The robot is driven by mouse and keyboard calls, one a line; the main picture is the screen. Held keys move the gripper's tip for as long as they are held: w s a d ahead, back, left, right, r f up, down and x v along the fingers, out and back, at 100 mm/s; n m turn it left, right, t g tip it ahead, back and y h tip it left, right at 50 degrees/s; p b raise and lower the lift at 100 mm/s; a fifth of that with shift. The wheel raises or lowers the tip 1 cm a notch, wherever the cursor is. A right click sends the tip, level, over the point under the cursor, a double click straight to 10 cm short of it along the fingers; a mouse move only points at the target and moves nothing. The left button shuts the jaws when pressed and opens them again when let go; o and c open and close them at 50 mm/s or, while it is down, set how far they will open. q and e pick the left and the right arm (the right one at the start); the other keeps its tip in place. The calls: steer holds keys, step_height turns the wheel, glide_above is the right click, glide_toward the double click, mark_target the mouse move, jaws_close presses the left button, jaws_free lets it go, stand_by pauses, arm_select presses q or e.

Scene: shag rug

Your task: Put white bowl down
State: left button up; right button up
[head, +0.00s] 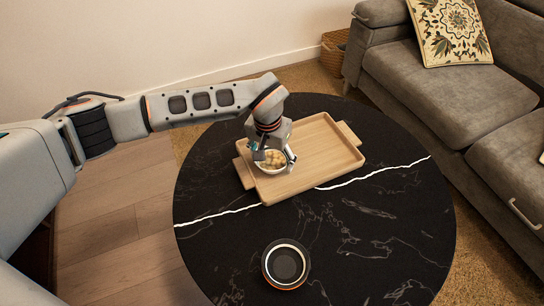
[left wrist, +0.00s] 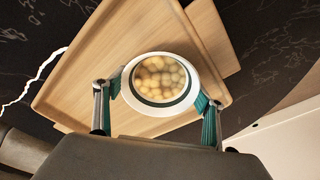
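The white bowl (head: 271,167) is at the left end of the wooden tray (head: 318,150) in the head view. It is upright and holds several round, pale yellow pieces. In the left wrist view the white bowl (left wrist: 160,80) sits between the two teal-padded fingers of my left gripper (left wrist: 158,103), which press against its opposite sides. In the head view my left gripper (head: 272,158) reaches down over the bowl from behind. Whether the bowl's base touches the tray cannot be told. My right gripper is not in view.
The tray lies on a round black marble table (head: 370,225) with free room at the front and right. A dark round dish (head: 286,264) stands near the front edge. A grey sofa (head: 450,110) is at the right, and a wicker basket (head: 334,50) is behind.

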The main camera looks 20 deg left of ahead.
arm_select(q)
steer(key=shift+o, duration=1.1)
steer(key=shift+r, duration=0.1)
